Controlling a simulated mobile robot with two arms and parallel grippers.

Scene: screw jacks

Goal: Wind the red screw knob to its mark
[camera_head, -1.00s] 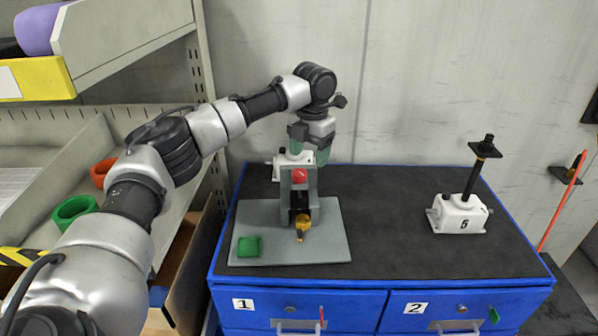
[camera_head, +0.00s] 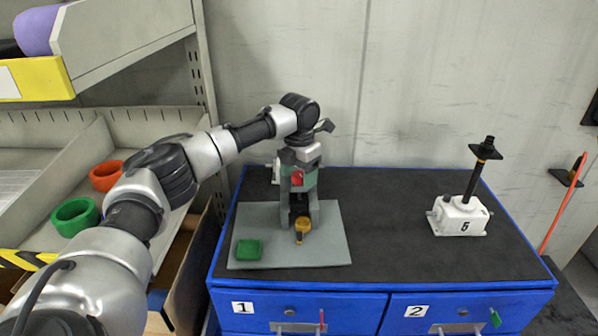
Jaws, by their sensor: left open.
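The red screw knob (camera_head: 297,179) sits at the top of a grey screw-jack frame (camera_head: 285,206) on a light grey base plate (camera_head: 330,243). My left gripper (camera_head: 298,178) points down over the knob from above, with its greenish fingers around the knob's sides. The fingers are open; whether they touch the knob I cannot tell. They partly hide the knob. A yellow and black part (camera_head: 303,226) is at the front of the frame. No mark for the knob can be made out. My right gripper is not in view.
A white jack numbered 5 (camera_head: 460,216) with a tall black screw stands at the right of the dark bench top (camera_head: 390,220). A green block (camera_head: 249,249) lies on the base plate. Shelves with a green ring (camera_head: 76,217) and an orange ring (camera_head: 105,175) are at the left.

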